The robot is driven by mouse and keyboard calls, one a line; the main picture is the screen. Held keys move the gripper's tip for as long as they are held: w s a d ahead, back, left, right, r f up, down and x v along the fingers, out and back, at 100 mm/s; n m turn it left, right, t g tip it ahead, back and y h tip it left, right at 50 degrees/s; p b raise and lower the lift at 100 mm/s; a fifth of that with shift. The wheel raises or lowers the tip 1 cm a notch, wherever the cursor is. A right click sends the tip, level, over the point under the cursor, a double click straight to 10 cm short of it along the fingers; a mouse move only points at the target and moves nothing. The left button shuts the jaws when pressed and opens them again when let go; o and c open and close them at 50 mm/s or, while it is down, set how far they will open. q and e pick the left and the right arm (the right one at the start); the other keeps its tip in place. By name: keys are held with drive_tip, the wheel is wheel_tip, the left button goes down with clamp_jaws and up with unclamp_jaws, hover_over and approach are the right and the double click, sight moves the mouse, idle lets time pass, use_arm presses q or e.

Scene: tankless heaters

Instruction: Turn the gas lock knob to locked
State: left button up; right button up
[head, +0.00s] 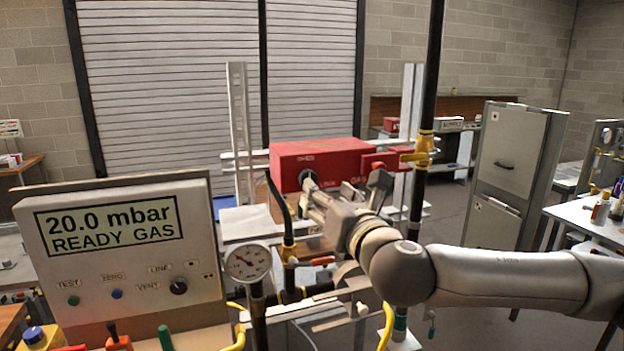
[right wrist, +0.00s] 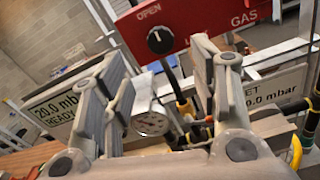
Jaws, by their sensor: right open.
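The red gas box (head: 325,158) stands in the middle of the head view. Its round black knob (head: 307,178) is on the front face, partly covered by my right gripper (head: 316,192). In the right wrist view the knob (right wrist: 159,41) shows clearly, with a white mark pointing up towards the word OPEN. My right gripper (right wrist: 161,55) is open and empty. Its two fingers are spread to the left and right of the knob in that view, and the knob appears just past the fingertips. Contact cannot be seen. My left gripper is in neither view.
A grey panel (head: 125,260) reading 20.0 mbar READY GAS stands at left. A round gauge (head: 247,262) and black pipes with yellow fittings (head: 421,150) are close below and right of the box. A grey cabinet (head: 510,165) stands behind at right.

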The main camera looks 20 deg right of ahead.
drive_tip(key=w+p, duration=0.3)
drive_tip(key=w, duration=0.6)
drive_tip(key=shift+a, duration=0.15)
drive_tip(key=shift+f, duration=0.1)
drive_tip(key=c, duration=1)
